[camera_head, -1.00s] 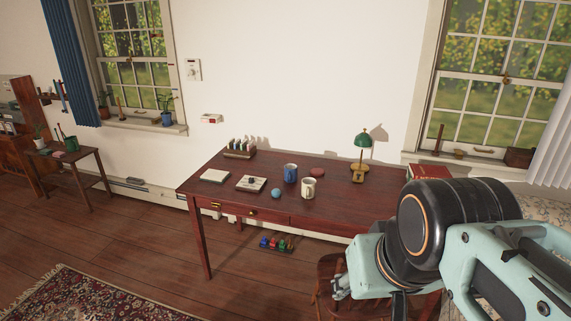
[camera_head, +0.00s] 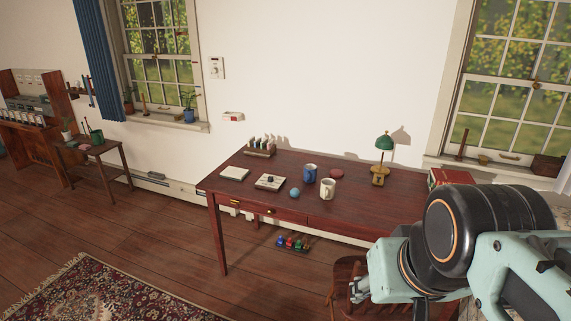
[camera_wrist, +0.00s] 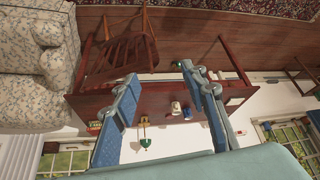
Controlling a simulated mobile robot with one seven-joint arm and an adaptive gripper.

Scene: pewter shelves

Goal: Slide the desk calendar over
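The dark red desk (camera_head: 372,212) stands against the wall in the head view. No calendar is clearly readable on it. A flat pale square (camera_head: 234,174) and a pale block with a dark piece on top (camera_head: 270,183) lie at its left, and I cannot tell whether either is the desk calendar. My gripper (camera_wrist: 162,78) is open and empty in the wrist view, its two blue-padded fingers well apart. The desk shows upside down between and beyond the fingers, and nothing is touched. In the head view my arm fills the lower right and hides the desk's right front.
On the desk are a blue mug (camera_head: 310,173), a white mug (camera_head: 327,189), a blue ball (camera_head: 294,193), a green lamp (camera_head: 384,142) and a small rack (camera_head: 260,149). A wooden chair (camera_head: 346,282) stands at the front.

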